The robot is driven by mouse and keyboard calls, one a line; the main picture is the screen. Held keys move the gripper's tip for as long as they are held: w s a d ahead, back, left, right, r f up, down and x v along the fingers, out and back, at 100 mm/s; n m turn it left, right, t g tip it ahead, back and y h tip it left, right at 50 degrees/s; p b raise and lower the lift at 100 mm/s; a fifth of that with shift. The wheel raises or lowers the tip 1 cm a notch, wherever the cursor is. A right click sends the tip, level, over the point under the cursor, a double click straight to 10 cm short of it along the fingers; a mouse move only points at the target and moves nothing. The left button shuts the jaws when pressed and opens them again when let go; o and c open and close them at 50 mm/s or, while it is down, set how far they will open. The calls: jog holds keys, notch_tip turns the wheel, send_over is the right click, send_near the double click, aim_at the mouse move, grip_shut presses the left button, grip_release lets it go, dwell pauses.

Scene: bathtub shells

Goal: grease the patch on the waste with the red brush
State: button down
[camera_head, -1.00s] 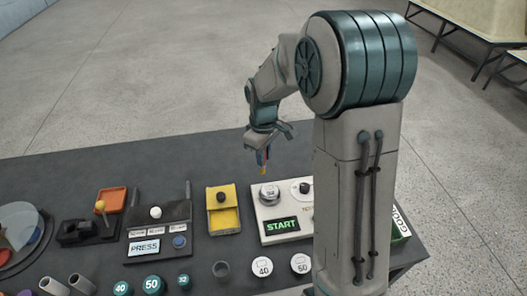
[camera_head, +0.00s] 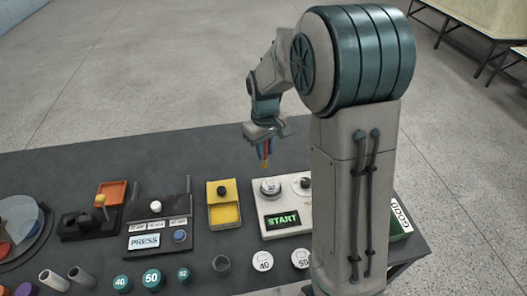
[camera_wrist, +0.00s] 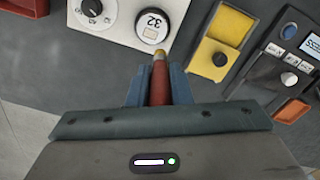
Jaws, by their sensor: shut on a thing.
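The tip appears above and beside the waste; contact cannot be made out.
A yellow tray (camera_head: 224,216) with a dark knob lies left of the white unit. A dark panel marked PRESS (camera_head: 146,241) stands farther left. White discs marked 40 (camera_head: 262,261) and 50 (camera_head: 300,258) stand in front. A green box (camera_head: 399,222) is at right.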

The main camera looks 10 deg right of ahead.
aim_at(266, 168)
jog(key=m+b, duration=0.1)
jog(key=m, duration=0.3)
jog(key=shift+m, duration=0.3)
jog(key=shift+f+m, duration=0.1)
jog(key=shift+m, duration=0.2)
notch_tip(266, 168, down, 8)
jog(key=b, duration=0.5)
jog(key=shift+d, duration=2.1)
jog(key=shift+a, duration=0.3)
jog(key=a, duration=0.3)
jog(key=shift+a, duration=0.15)
jog(key=r, duration=0.1)
jog(key=r+p, duration=0.1)
jog(key=shift+w+a+r, duration=0.1)
jog(key=shift+a+r, duration=0.1)
jog(key=shift+r, duration=0.15)
jog(key=shift+d+r+p, duration=0.1)
jog(key=shift+r+p, duration=0.45)
jog(key=shift+r, duration=0.1)
jog(key=shift+r+p, duration=1.5)
jog(key=shift+r, duration=0.65)
